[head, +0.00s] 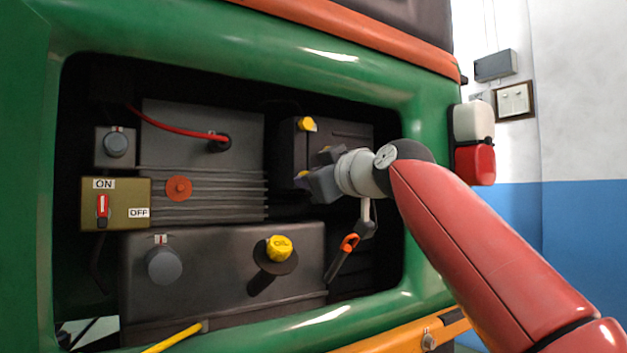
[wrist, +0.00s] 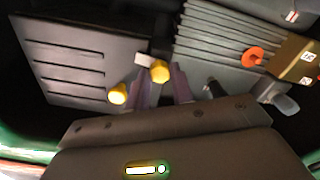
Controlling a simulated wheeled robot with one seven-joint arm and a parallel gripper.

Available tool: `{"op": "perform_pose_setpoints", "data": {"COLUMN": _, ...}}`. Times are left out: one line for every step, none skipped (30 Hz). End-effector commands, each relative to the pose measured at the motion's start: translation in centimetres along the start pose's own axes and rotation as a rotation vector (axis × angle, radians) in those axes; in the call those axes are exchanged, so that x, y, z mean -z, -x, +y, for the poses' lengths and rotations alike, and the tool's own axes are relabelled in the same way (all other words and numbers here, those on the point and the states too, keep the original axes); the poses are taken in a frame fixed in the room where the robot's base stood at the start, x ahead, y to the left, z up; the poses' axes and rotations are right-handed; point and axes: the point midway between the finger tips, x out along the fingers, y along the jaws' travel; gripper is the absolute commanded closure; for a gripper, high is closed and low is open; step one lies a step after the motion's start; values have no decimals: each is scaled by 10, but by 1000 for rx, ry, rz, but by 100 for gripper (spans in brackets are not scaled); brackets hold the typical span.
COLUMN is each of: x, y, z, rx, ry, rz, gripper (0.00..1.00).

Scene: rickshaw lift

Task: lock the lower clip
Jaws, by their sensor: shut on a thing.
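A dark ribbed box (head: 345,132) is fixed at the right of the engine bay and fills the left of the wrist view (wrist: 70,60). The upper yellow clip (head: 307,124) stands on its left side, clear of my gripper. The lower yellow clip (wrist: 159,70) shows at my fingertips in the wrist view; in the head view only a sliver of yellow (head: 303,173) shows by the fingers. My gripper (head: 316,170) reaches in from the right and is shut on the lower clip. The fingers hide much of the clip, so I cannot tell its exact turn.
A finned grey block (head: 200,145) with an orange knob (head: 179,188) stands to the left. Below are the yellow oil cap (head: 279,248) and an orange-tipped lever (head: 349,242), close under my wrist. The green frame (head: 425,110) edges the opening near my arm.

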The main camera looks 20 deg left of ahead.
Motion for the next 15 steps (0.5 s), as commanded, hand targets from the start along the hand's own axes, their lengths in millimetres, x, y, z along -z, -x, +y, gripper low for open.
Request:
{"op": "perform_pose_setpoints", "data": {"x": -2, "y": -1, "z": -1, "rx": 3, "ry": 25, "rz": -3, "gripper": 100}}
{"op": "perform_pose_setpoints", "data": {"x": -2, "y": -1, "z": -1, "rx": 3, "ry": 40, "rz": -3, "gripper": 100}}
{"op": "perform_pose_setpoints", "data": {"x": -2, "y": -1, "z": -1, "rx": 3, "ry": 61, "rz": -4, "gripper": 100}}
{"op": "perform_pose_setpoints", "data": {"x": -2, "y": -1, "z": -1, "rx": 3, "ry": 73, "rz": -4, "gripper": 100}}
{"op": "perform_pose_setpoints", "data": {"x": -2, "y": -1, "z": -1, "rx": 2, "ry": 86, "rz": -4, "gripper": 100}}
{"op": "perform_pose_setpoints", "data": {"x": -2, "y": -1, "z": -1, "rx": 3, "ry": 101, "rz": -4, "gripper": 100}}
{"op": "perform_pose_setpoints", "data": {"x": -2, "y": -1, "z": -1, "rx": 3, "ry": 110, "rz": -3, "gripper": 100}}
{"op": "perform_pose_setpoints", "data": {"x": -2, "y": -1, "z": -1, "rx": 3, "ry": 118, "rz": -3, "gripper": 100}}
{"op": "perform_pose_setpoints", "data": {"x": -2, "y": -1, "z": -1, "rx": 3, "ry": 128, "rz": -3, "gripper": 100}}
{"op": "perform_pose_setpoints", "data": {"x": -2, "y": -1, "z": -1, "rx": 3, "ry": 134, "rz": -3, "gripper": 100}}
{"op": "perform_pose_setpoints", "data": {"x": -2, "y": -1, "z": -1, "rx": 3, "ry": 139, "rz": -3, "gripper": 100}}
{"op": "perform_pose_setpoints", "data": {"x": -2, "y": -1, "z": -1, "rx": 3, "ry": 145, "rz": -3, "gripper": 100}}
{"op": "perform_pose_setpoints", "data": {"x": -2, "y": -1, "z": -1, "rx": 3, "ry": 149, "rz": -3, "gripper": 100}}
{"op": "perform_pose_setpoints", "data": {"x": -2, "y": -1, "z": -1, "rx": 3, "ry": 152, "rz": -3, "gripper": 100}}
{"op": "perform_pose_setpoints", "data": {"x": -2, "y": -1, "z": -1, "rx": 3, "ry": 155, "rz": -3, "gripper": 100}}
